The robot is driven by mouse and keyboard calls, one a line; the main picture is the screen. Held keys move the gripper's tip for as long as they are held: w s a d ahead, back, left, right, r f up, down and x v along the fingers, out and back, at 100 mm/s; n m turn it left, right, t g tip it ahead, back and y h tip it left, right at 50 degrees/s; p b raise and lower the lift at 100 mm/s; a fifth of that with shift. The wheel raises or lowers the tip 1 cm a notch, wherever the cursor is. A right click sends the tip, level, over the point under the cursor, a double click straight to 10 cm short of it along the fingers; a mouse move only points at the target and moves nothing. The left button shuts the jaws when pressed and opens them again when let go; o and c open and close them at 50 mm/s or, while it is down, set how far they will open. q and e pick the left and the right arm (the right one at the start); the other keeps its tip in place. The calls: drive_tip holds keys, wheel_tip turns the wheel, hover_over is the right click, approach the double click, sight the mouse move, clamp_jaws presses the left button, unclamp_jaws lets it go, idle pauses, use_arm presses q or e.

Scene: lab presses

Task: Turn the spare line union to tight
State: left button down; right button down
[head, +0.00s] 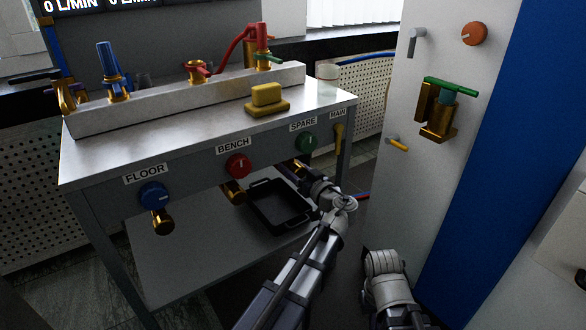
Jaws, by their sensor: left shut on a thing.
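The spare line union (294,165) is a brass fitting below the green knob (306,143) under the SPARE label (303,124), on the bench's front. My left gripper (304,174) reaches up to it from below and is shut on it. The gripper and wrist hide much of the union, so its angle cannot be told. Part of my right arm shows at the bottom right, but its gripper does not show.
A black tray (262,222) sits on the lower shelf below the union. Brass fittings hang under the blue FLOOR knob (153,195) and red BENCH knob (238,165). A yellow block (266,96) lies on the bench top. A white cabinet (400,180) with a green-handled brass valve (440,112) stands right.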

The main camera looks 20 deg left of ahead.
sight(300, 174)
use_arm(q)
drive_tip(key=shift+m, duration=0.5)
drive_tip(key=shift+c, duration=1.1)
unclamp_jaws()
drive_tip(key=v, duration=0.7)
drive_tip(key=shift+s+d, duration=0.25)
drive_tip(key=shift+d, duration=0.1)
drive_tip(key=shift+a, duration=0.1)
